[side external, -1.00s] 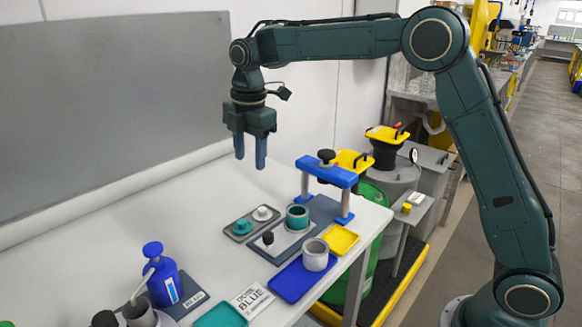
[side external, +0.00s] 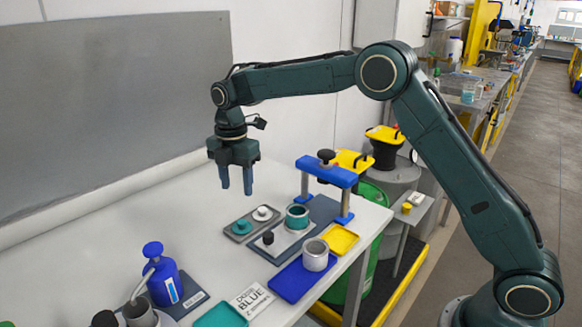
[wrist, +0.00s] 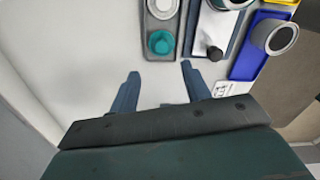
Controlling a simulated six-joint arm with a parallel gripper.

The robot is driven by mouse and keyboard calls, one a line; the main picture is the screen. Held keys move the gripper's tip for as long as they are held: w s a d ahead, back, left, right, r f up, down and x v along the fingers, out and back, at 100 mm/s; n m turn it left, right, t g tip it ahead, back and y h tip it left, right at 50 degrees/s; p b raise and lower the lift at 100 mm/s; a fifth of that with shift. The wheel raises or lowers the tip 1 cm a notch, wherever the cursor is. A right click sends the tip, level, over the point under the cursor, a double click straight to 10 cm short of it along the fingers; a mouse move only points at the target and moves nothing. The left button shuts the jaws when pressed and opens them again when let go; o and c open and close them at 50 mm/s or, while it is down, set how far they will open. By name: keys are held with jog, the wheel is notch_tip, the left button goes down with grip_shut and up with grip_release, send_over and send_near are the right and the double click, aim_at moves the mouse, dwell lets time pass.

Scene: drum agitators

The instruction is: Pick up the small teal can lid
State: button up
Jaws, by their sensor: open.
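The small teal can lid (side external: 241,227) has a raised knob and lies in the near-left part of a grey tray (side external: 232,236) on the white bench. In the wrist view the teal lid (wrist: 160,42) is at the top centre, just beyond the fingertips. My gripper (side external: 236,190) is open and empty, fingers pointing down, above the bench behind and left of the tray. In the wrist view my gripper's two fingers (wrist: 159,68) are spread wide with bare bench between them.
A white lid (side external: 262,213) shares the tray. Beside it stand a teal can (side external: 297,216), a black-knobbed piece (side external: 268,238) and a blue press frame (side external: 327,171). A grey can (side external: 315,254) stands on a blue tray (side external: 291,283). A blue pump bottle (side external: 161,275) is front left.

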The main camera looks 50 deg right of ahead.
send_over(242, 222)
jog(key=shift+w+f, duration=0.15)
jog(key=shift+f, duration=1.1)
jog(key=shift+w+f, duration=0.1)
jog(key=shift+f, duration=1.1)
jog(key=shift+s+f, duration=0.15)
jog(key=shift+f, duration=2.45)
grip_shut()
